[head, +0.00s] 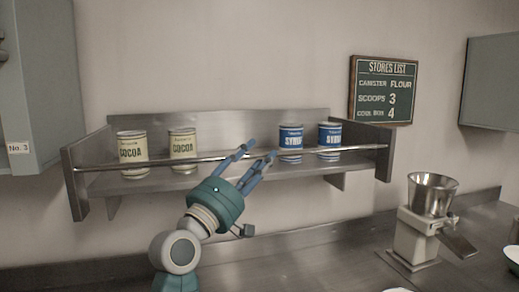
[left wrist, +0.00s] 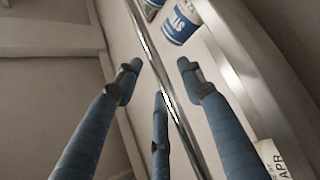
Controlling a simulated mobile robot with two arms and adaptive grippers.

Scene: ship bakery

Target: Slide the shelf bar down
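The shelf bar (head: 350,149) is a thin metal rod across the front of the wall shelf (head: 220,123), passing before the cans. My left gripper (head: 261,151) is at the bar's middle, fingers spread and pointing up and right. In the left wrist view the bar (left wrist: 150,52) runs diagonally between my open fingers (left wrist: 160,78). One finger is on its left and one on its right, with a third close to the bar. I cannot tell whether any finger touches it. My right gripper is not in view.
Two cocoa cans (head: 132,152) stand on the shelf's left and two blue syrup cans (head: 291,142) on its right. A grinder with a metal hopper (head: 432,195) stands on the steel counter (head: 310,255) at right. A stores list board (head: 384,91) hangs above.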

